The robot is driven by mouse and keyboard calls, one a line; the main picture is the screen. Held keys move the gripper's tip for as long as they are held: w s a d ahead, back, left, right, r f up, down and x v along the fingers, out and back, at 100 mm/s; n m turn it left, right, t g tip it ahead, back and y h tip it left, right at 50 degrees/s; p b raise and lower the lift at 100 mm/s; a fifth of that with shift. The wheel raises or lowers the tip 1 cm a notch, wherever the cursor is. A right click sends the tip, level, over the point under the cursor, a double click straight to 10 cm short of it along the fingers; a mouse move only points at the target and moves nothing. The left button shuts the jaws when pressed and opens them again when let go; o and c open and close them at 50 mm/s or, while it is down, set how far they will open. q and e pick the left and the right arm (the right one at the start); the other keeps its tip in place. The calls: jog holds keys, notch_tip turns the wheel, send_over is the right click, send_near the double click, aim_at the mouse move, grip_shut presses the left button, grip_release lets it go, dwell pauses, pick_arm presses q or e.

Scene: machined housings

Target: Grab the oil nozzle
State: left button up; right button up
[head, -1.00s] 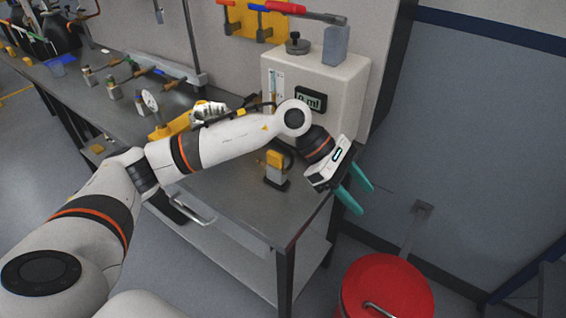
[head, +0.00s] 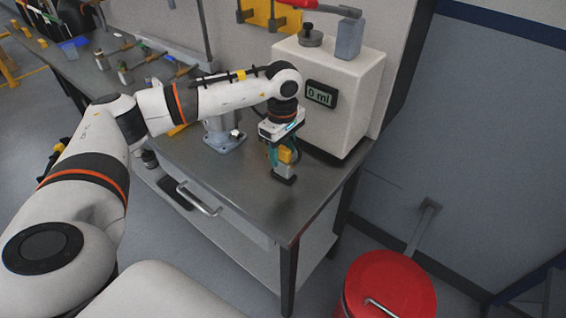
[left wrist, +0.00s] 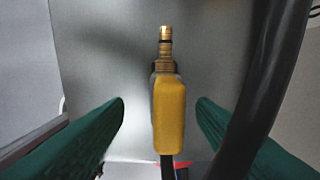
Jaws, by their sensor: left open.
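The oil nozzle (head: 287,155) is yellow and stands on a small dark-based holder (head: 284,172) near the front right of the bench. In the left wrist view the nozzle (left wrist: 169,112) shows a yellow body with a brass tip, between the two green fingers. My left gripper (head: 283,151) points down over the nozzle in the head view. In the left wrist view the left gripper (left wrist: 160,125) is open, with a visible gap on each side of the nozzle. My right gripper is not in view.
A white dispenser box (head: 328,92) with a "0 ml" display stands right behind the nozzle. A dark hose (left wrist: 268,80) runs along the right of the wrist view. A red bin (head: 388,285) stands on the floor beside the metal bench (head: 235,190).

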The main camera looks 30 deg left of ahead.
aim_at(283, 161)
pick_arm(q)
jog(key=shift+w+a+f+p, duration=0.15)
jog(key=shift+f+p, duration=0.15)
jog(key=shift+f, duration=0.9)
jog(key=shift+w+d+f+p, duration=0.15)
jog(key=shift+f+p, duration=0.15)
jog(key=shift+f, duration=0.85)
jog(key=shift+a, duration=0.1)
grip_shut()
